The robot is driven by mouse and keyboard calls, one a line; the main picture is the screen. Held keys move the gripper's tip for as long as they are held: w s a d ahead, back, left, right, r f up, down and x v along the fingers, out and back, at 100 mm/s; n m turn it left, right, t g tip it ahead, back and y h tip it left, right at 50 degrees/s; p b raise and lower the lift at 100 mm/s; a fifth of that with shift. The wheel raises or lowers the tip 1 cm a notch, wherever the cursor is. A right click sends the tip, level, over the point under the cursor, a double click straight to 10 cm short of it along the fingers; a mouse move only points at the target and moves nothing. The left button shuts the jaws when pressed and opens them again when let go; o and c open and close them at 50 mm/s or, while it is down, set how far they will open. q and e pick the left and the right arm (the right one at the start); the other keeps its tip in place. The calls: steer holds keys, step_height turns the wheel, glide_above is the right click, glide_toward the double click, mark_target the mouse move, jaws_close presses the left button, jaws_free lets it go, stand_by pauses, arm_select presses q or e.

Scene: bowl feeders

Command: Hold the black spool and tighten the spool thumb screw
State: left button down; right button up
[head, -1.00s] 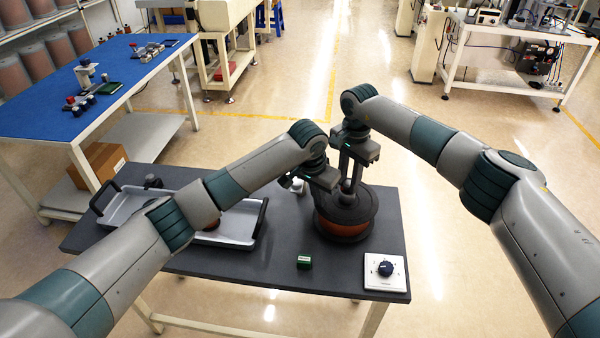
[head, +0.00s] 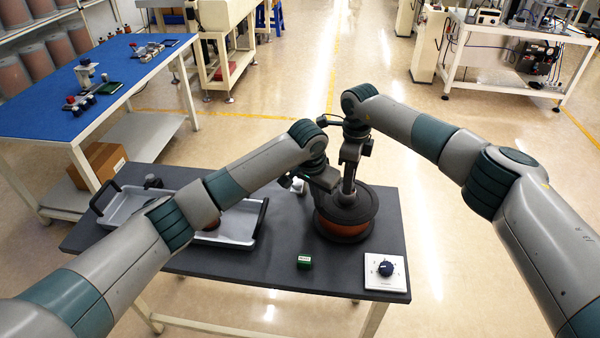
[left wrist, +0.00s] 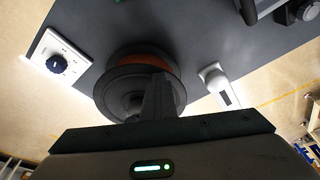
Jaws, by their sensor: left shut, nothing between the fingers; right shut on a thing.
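The black spool (head: 364,207) with its orange-brown winding stands upright on the dark table; it also shows in the left wrist view (left wrist: 112,92). My right gripper (head: 348,188) points down over the spool's centre and is shut on the spool thumb screw, which its fingers mostly hide. My left gripper (head: 328,182) is low at the spool's left side, shut and empty. In the left wrist view its closed fingers (left wrist: 162,88) overlap the spool's flange and hub; I cannot tell whether they touch it.
A white panel with a dark knob (head: 385,268) lies at the table's front right corner. A small white object (left wrist: 215,84) stands beside the spool. A grey tray (head: 240,229) is at the left, partly under my left arm.

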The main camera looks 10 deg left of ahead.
steer(key=shift+s+a+f+m, duration=0.15)
steer(key=shift+m, duration=0.5)
steer(key=shift+s+a+f+m, duration=0.1)
steer(key=shift+s+f+m, duration=0.05)
steer(key=shift+m, duration=0.5)
steer(key=o, duration=0.9)
steer(key=shift+c, duration=0.2)
steer(key=shift+d+r, duration=0.1)
steer(key=shift+r, duration=0.05)
steer(key=shift+w+d+r, duration=0.1)
steer(key=shift+r, duration=0.1)
steer(key=shift+w+r, duration=0.1)
steer(key=shift+r, duration=2.3)
